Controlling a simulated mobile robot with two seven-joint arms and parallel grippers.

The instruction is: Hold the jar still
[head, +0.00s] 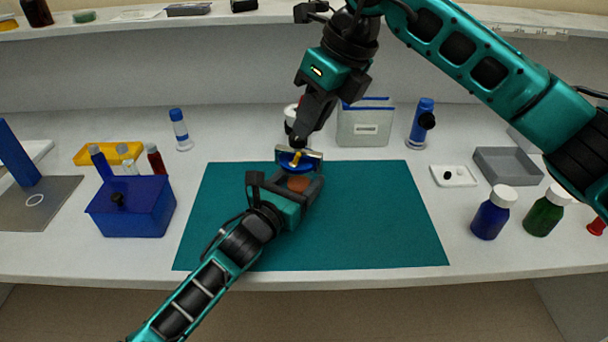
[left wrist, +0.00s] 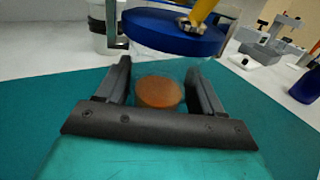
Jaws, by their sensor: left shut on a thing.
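A clear jar with orange-brown contents (head: 298,184) stands over the teal mat (head: 370,215). It also shows in the left wrist view (left wrist: 159,92). Its wide blue lid (left wrist: 172,38) is at its top, with a yellow piece (left wrist: 202,12) on it. My left gripper (head: 287,181) is shut on the jar, one finger on each side below the lid. My right gripper (head: 298,154) points down from above at the lid. Its pale finger pads are at either side of the lid; I cannot tell whether they touch it. The jar's base is partly hidden by my left gripper.
A blue bin (head: 135,210) stands left of the mat. A pale container with a blue rim (head: 365,128) stands behind it. Blue and green bottles (head: 492,212), (head: 544,212) and a grey tray (head: 507,165) are at the right. The mat's right half is clear.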

